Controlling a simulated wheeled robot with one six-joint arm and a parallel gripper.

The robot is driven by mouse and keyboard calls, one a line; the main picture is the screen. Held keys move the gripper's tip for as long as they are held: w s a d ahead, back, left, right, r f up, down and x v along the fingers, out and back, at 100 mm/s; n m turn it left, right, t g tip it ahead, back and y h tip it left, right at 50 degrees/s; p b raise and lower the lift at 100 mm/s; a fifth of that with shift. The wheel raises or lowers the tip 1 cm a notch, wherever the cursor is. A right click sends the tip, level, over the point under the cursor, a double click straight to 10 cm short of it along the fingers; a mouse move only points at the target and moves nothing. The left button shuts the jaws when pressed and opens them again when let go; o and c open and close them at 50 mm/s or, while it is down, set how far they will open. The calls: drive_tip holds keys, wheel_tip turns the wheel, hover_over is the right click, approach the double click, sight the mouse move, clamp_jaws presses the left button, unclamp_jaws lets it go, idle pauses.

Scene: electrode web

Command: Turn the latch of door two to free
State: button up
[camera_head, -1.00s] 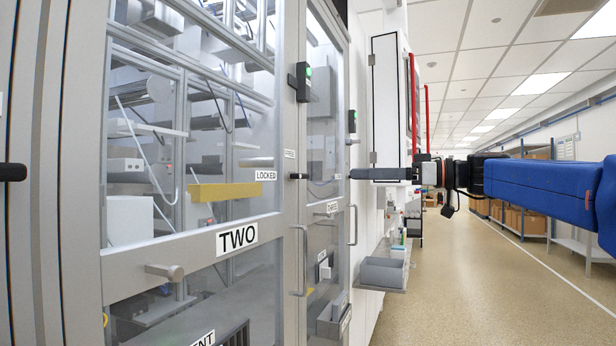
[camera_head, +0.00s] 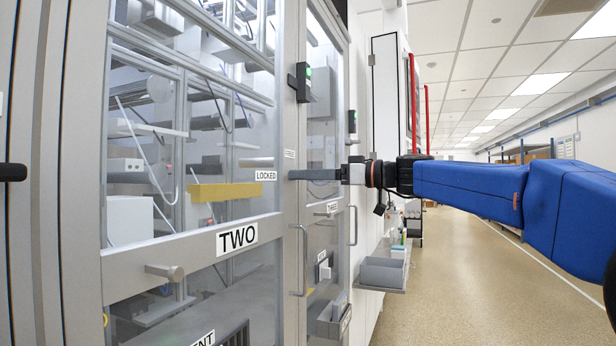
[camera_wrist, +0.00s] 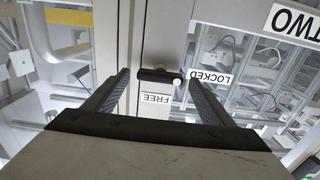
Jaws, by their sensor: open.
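Door two (camera_head: 140,272) is a glass door in a grey frame with a TWO label (camera_head: 237,238). In the wrist view its latch (camera_wrist: 158,76) is a short dark bar with a pale knob at the end beside the LOCKED label (camera_wrist: 212,76). The FREE label (camera_wrist: 156,98) lies close to the bar's near side. The bar points toward LOCKED. My gripper (camera_wrist: 152,84) is open, its fingers on either side of the latch, with no clear contact. In the head view my gripper (camera_head: 292,174) reaches the door frame beside the LOCKED label (camera_head: 265,175) and hides the latch.
Door three (camera_head: 328,240) stands just right of door two. Vertical handles (camera_head: 304,262) stick out below my gripper. A grey wall bin (camera_head: 384,272) hangs lower right. The aisle floor (camera_head: 460,270) on the right is clear.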

drive_tip(key=shift+w+a, duration=0.15)
drive_tip(key=shift+a, duration=0.2)
drive_tip(key=shift+c, duration=0.4)
drive_tip(key=c, duration=1)
drive_tip(key=shift+m, duration=0.4)
drive_tip(key=shift+w+d+f+m, duration=0.1)
drive_tip(key=shift+m, duration=4.2)
drive_tip(key=shift+w+f+m, duration=0.1)
drive_tip(key=shift+m, duration=4.2)
